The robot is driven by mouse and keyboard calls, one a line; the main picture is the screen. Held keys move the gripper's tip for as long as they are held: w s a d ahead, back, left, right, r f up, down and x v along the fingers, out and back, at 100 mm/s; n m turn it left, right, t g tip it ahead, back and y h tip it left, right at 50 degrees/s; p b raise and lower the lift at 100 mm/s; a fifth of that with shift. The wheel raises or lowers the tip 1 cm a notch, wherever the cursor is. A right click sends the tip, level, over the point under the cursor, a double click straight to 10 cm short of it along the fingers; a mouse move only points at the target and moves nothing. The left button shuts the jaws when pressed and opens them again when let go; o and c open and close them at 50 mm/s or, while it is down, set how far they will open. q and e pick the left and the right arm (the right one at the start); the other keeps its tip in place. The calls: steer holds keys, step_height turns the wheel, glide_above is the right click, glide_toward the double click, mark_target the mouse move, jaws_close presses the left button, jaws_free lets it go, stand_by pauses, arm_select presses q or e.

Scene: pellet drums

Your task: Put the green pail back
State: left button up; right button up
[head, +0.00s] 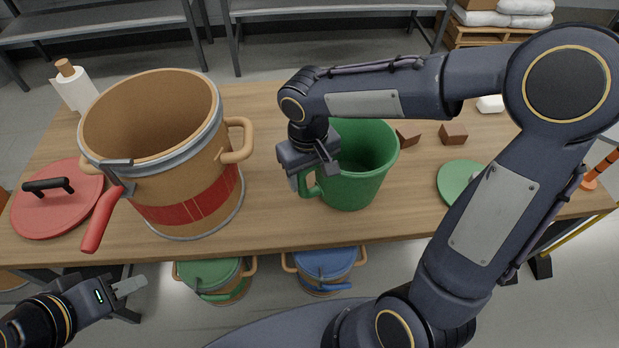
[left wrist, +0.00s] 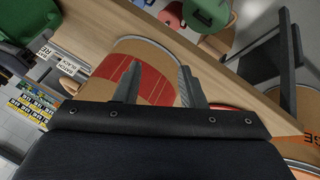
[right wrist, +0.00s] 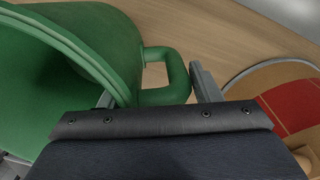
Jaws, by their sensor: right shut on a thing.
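The green pail (head: 358,185) is upright at the middle of the wooden table, right of the large tan drum. My right gripper (head: 318,180) is shut on the pail at its handle side. In the right wrist view the pail (right wrist: 105,35) fills the left, with its handle (right wrist: 178,75) between the fingers (right wrist: 155,95). I cannot tell whether the pail's base touches the table. My left gripper (head: 132,287) is open and empty, low in front of the table's near edge. Its spread fingers also show in the left wrist view (left wrist: 160,85).
The open tan drum (head: 185,200) with a red band has a red-handled clamp (head: 102,218) on its rim. A red lid (head: 62,212) lies left, a green lid (head: 455,180) right. Brown blocks (head: 454,134) sit behind. Green-lidded (head: 212,275) and blue-lidded drums (head: 325,265) stand below the table.

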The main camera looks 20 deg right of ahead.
steer(key=shift+f, duration=1)
steer(key=shift+f, duration=0.2)
steer(key=o, duration=1.6)
steer(key=shift+r, duration=0.1)
